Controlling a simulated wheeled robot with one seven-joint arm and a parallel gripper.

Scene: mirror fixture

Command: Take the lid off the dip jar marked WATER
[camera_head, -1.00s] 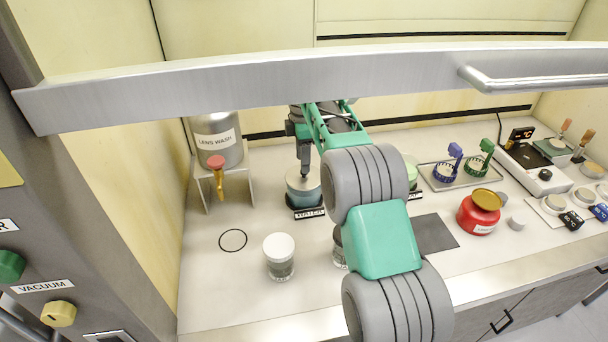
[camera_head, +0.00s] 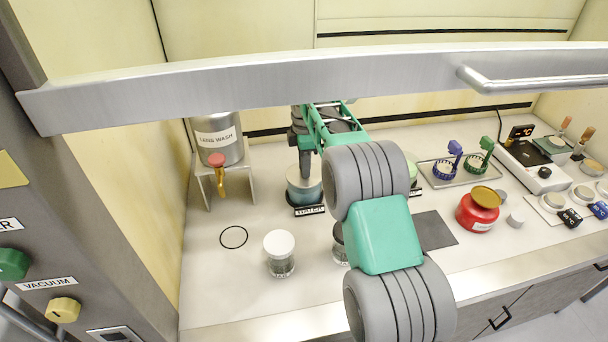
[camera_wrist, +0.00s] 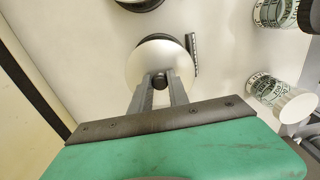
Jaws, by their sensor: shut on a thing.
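The dip jar marked WATER (camera_head: 304,197) stands upright at the back of the counter, with its label (camera_head: 310,210) on the front of a dark base. Its pale round lid (camera_wrist: 150,62) fills the upper middle of the wrist view, with a small dark knob (camera_wrist: 160,80) on it. My gripper (camera_head: 305,171) points down over the jar, and it also shows in the wrist view (camera_wrist: 160,86). Its fingers are shut on the lid's knob. I cannot tell whether the lid is raised off the rim. The fingers hide part of the lid.
A LENS WASH tank (camera_head: 218,140) on a stand is at the left. A glass jar with a white lid (camera_head: 280,245) stands in front. A greenish jar (camera_head: 412,173) is partly behind my arm. A red can (camera_head: 478,212) stands right. A metal bar (camera_head: 250,87) crosses above.

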